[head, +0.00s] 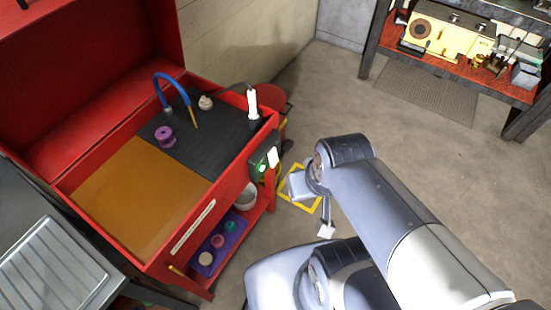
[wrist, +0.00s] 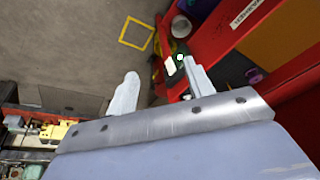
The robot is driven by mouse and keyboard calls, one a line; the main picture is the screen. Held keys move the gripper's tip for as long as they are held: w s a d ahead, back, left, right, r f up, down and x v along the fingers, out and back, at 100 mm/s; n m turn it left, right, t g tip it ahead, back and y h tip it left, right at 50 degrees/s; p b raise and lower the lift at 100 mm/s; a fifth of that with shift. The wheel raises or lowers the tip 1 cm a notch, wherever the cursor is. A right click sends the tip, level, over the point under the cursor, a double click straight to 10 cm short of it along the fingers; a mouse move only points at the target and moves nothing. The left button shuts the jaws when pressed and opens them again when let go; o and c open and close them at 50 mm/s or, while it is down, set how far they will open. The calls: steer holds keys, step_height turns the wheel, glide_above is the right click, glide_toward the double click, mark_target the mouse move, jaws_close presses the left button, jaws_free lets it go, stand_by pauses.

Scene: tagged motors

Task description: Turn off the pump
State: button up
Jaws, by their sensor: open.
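A dark switch box (head: 257,172) is fixed to the right end of a red parts-washer cabinet (head: 230,173). A green light (head: 262,168) glows on it, and a white plate or switch (head: 272,157) stands out beside the light. The wrist view also shows the green light (wrist: 180,57) and the white piece (wrist: 170,67), close to the right finger. My gripper (head: 310,208) is open and empty, to the right of the box and apart from it in the head view. In the wrist view its two fingers (wrist: 160,72) are spread. The pump itself cannot be made out.
The cabinet's red lid stands open at the left. A blue hose (head: 165,80) and a purple spool (head: 164,136) are inside. A lower shelf holds a white bucket (head: 245,196) and a purple tray (head: 206,262). A yellow square (head: 300,190) marks the floor.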

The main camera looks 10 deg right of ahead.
steer(key=shift+w+f+b, duration=0.1)
steer(key=shift+f+b, duration=0.3)
steer(key=c, duration=0.3)
steer(key=w+f+b, duration=0.1)
steer(key=f+b, duration=0.1)
steer(key=w+f+m+y+b, duration=0.1)
steer(key=f+b, duration=0.2)
steer(key=w+f+m+g+y+b, duration=0.1)
steer(key=w+f+b, duration=0.1)
steer(key=f+b, duration=0.1)
steer(key=shift+w+a, duration=0.1)
steer(key=shift+a, duration=0.15)
steer(key=c, duration=0.7)
steer(key=w+f+m+y+b, duration=0.1)
steer(key=f+b, duration=0.1)
steer(key=w+d+f+y+b, duration=0.1)
steer(key=w+f+b, duration=0.1)
steer(key=w+f+m+b, duration=0.1)
steer(key=w+f+b, duration=0.1)
steer(key=shift+w+d+f+m+y+b, duration=0.2)
steer(key=shift+w+m+y+b, duration=0.1)
steer(key=shift+y+b, duration=0.1)
jaws_close()
steer(key=w+d+f+m+t+y+b, duration=0.2)
steer(key=w+d+f+m+t+b, duration=0.2)
steer(key=w+d+f+b, duration=0.6)
steer(key=shift+f+m+t+b, duration=0.35)
steer(key=shift+f+t, duration=0.25)
steer(key=shift+f, duration=0.2)
